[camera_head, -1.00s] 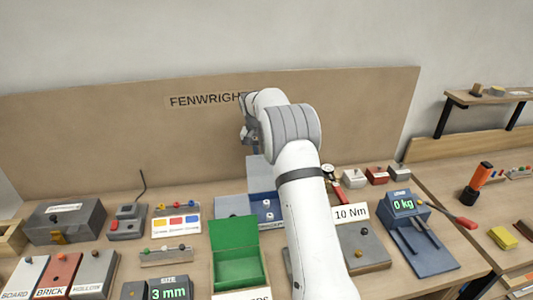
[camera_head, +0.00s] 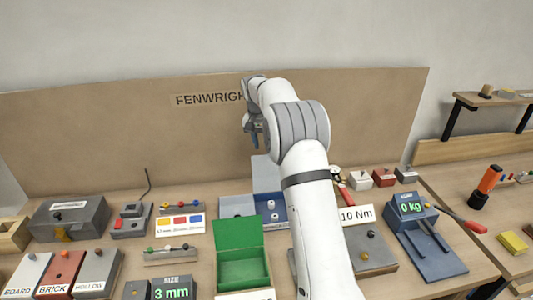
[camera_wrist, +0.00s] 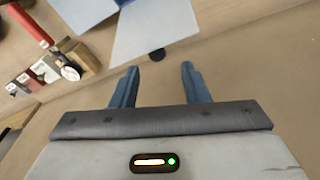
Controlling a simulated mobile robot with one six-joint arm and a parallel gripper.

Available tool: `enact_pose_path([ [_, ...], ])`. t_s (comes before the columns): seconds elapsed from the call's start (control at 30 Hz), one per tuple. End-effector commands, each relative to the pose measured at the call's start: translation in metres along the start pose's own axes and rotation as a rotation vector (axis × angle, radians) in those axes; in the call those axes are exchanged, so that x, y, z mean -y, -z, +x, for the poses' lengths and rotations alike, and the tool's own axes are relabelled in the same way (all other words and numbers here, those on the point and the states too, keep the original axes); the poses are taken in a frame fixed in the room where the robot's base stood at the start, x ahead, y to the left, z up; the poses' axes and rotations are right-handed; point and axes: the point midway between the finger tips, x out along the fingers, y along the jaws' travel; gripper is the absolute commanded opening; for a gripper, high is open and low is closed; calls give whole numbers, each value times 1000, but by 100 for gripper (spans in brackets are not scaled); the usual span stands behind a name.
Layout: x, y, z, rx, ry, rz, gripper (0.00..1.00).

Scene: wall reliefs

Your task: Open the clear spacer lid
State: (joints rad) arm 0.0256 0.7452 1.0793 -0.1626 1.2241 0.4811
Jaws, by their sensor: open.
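A blue compartment box (camera_head: 285,214) stands mid-bench, partly hidden by my arm. A pale blue-grey panel (camera_head: 266,172) stands raised at its back, and a flat grey section (camera_head: 236,206) lies at its left. In the wrist view a pale panel (camera_wrist: 157,28) with a dark round knob (camera_wrist: 157,55) lies just beyond my fingertips, beside a bluish panel (camera_wrist: 85,12). I cannot tell for sure which panel is the clear spacer lid. My gripper (camera_head: 253,136) is open and empty, above and behind the box; its blue fingers (camera_wrist: 158,76) are apart, with the knob beyond the gap.
A green open box (camera_head: 241,255) stands in front. A 10 Nm sign (camera_head: 356,215) and a blue scale (camera_head: 432,247) stand to the right, with small weights (camera_head: 382,177) behind. The FENWRIGHT backboard (camera_head: 120,130) rises close behind my gripper.

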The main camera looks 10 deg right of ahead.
Motion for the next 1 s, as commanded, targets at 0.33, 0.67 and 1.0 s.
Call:
enact_pose_path([
  [0.33,0,0,-25,0,0,0,41],
  [0.67,-3,-7,-35,-4,7,-12,27],
  [1.0,-43,-96,-109,-40,67,-134,0],
])
